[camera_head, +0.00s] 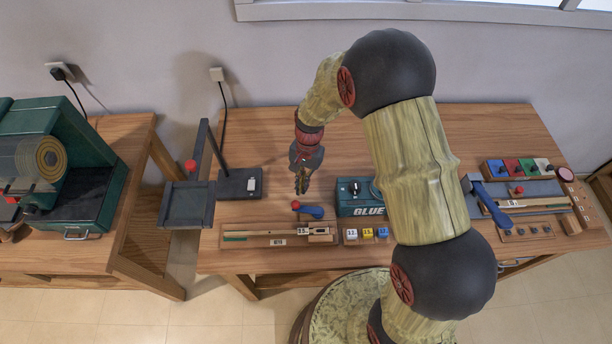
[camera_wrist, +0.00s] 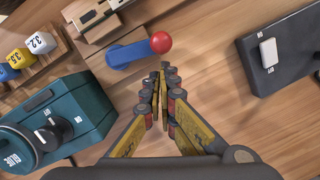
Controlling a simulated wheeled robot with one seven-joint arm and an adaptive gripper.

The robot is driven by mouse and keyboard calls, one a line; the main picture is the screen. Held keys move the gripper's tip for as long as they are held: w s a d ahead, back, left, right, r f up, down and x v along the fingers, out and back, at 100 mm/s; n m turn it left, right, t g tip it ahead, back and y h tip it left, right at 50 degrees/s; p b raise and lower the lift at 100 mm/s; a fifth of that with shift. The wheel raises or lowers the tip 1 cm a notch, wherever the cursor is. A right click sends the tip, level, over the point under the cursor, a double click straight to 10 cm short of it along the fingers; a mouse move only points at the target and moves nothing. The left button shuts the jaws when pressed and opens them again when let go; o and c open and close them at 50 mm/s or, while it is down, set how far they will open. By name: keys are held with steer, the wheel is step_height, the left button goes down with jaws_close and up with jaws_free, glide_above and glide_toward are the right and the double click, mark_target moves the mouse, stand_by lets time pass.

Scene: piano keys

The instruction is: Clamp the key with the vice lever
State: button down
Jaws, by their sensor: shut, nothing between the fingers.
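A blue lever with a red knob (camera_head: 311,211) lies on the bench beside a wooden vice block (camera_head: 320,237) in the head view. In the wrist view the lever (camera_wrist: 127,54) points right toward its knob, ahead of my fingertips. A long wooden key (camera_head: 265,237) lies in the fixture left of that block; only part of the fixture (camera_wrist: 97,22) shows in the wrist view. My gripper (camera_head: 301,190) points down just behind the lever. Its fingers (camera_wrist: 160,85) are shut and empty, apart from the knob. Whether the vice grips the key cannot be told.
A teal glue box (camera_head: 358,205) stands right of the lever, with numbered cubes (camera_head: 367,233) in front. A dark base with a white switch (camera_head: 240,184) is at left. Another blue lever (camera_head: 492,204) is at the right station. Bare bench lies behind the lever.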

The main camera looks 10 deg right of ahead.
steer(key=shift+s+a+f, duration=0.2)
steer(key=shift+s+a, duration=0.05)
steer(key=shift+s, duration=0.1)
steer(key=shift+s+a+n+p, duration=0.45)
steer(key=shift+s+a+n, duration=0.05)
steer(key=shift+s, duration=0.05)
steer(key=shift+s+a+f+n, duration=0.1)
steer(key=shift+a+f+n, duration=0.05)
steer(key=shift+n, duration=0.25)
steer(key=v, duration=1.2)
steer(key=shift+a, duration=0.2)
